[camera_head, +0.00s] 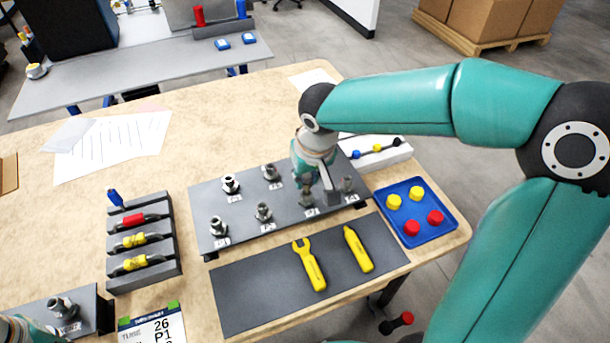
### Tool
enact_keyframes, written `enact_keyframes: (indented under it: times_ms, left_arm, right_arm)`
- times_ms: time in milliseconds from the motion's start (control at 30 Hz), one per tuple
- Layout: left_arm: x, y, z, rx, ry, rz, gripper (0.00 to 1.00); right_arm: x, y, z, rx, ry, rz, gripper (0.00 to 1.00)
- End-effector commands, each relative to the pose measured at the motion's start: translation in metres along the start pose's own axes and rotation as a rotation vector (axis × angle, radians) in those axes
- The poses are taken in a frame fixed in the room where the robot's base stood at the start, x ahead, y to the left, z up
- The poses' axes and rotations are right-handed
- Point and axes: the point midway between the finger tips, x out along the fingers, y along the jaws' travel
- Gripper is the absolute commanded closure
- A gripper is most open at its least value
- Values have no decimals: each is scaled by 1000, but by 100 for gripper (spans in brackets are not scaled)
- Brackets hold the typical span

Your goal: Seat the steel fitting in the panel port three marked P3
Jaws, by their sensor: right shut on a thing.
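A dark grey panel (240,240) lies across the middle of the table, with steel fittings on it in two rows. Clear ones stand at back left (230,184), back middle (271,172), front left (217,226) and front middle (263,212). My right gripper (318,192) points down over the panel's right part. It is shut on a steel fitting (307,198), partly hidden by the fingers; whether that is seated I cannot tell. Another fitting (348,184) stands just right of the gripper. The port labels are too small to read.
A blue tray (443,237) with yellow and red caps sits at right. Yellow tools (309,264) lie on a dark mat (240,305) in front. A rack (145,284) stands at left. A grey block (88,323) bears another steel fitting (62,307).

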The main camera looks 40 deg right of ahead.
Motion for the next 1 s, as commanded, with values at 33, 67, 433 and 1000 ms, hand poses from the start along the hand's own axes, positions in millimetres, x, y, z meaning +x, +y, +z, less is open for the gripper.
enact_keyframes:
  times_ms: [33,67,433,1000]
  left_arm:
    - [2,0,0,0,0,0,100]
    - [3,0,0,0,0,0,100]
    - [12,0,0,0,0,0,100]
    - [12,0,0,0,0,0,100]
  right_arm:
    - [3,0,1,0,0,0,100]
    - [3,0,1,0,0,0,100]
    - [12,0,3,0,0,0,100]
    - [11,0,3,0,0,0,49]
